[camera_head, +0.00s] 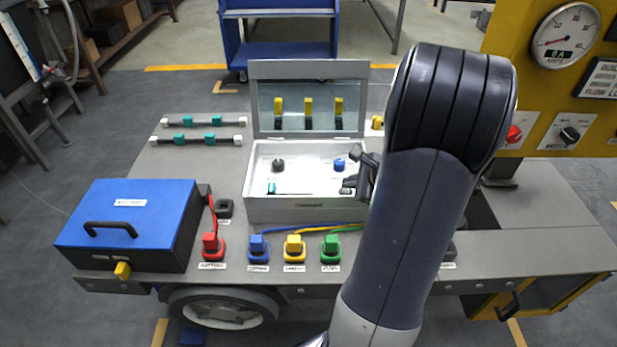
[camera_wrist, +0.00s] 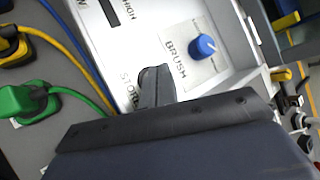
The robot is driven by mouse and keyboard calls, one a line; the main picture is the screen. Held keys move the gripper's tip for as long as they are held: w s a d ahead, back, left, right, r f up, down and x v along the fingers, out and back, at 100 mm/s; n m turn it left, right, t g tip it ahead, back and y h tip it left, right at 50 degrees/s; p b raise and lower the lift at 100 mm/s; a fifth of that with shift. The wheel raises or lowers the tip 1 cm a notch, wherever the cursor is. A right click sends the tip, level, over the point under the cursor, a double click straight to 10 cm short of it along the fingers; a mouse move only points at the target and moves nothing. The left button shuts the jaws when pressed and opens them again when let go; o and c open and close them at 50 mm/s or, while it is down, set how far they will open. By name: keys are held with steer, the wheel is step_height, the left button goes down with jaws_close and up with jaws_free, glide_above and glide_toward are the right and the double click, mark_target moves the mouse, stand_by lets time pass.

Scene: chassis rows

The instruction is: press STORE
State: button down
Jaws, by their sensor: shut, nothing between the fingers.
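The open white control box (camera_head: 258,212) stands in the middle of the bench with its lid raised. In the wrist view a STORE label (camera_wrist: 129,88) shows on its panel, partly covered by my gripper (camera_wrist: 155,77). No STORE button shows; my gripper may hide it. My gripper is shut and empty, with its tip right over the panel beside the label. Whether it touches the panel I cannot tell. In the head view my gripper (camera_head: 348,186) is at the right end of the box. A blue knob (camera_wrist: 203,46) labelled BRUSH sits next to it; the knob also shows in the head view (camera_head: 340,164).
A blue case (camera_head: 125,215) stands at the left. Red (camera_head: 211,246), blue (camera_head: 258,248), yellow (camera_head: 294,247) and green (camera_head: 331,249) plugs line the front edge, with cables beside the box. A yellow panel with a gauge (camera_head: 566,40) rises at the right.

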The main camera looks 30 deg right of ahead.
mark_target(349, 192)
step_height(349, 192, up, 6)
steer(key=p, duration=0.5)
steer(key=shift+f, duration=0.1)
stand_by(0.7)
step_height(349, 192, down, 7)
steer(key=b, duration=0.5)
steer(key=shift+b, duration=0.35)
steer(key=shift+r+p, duration=0.45)
steer(key=shift+r, duration=0.05)
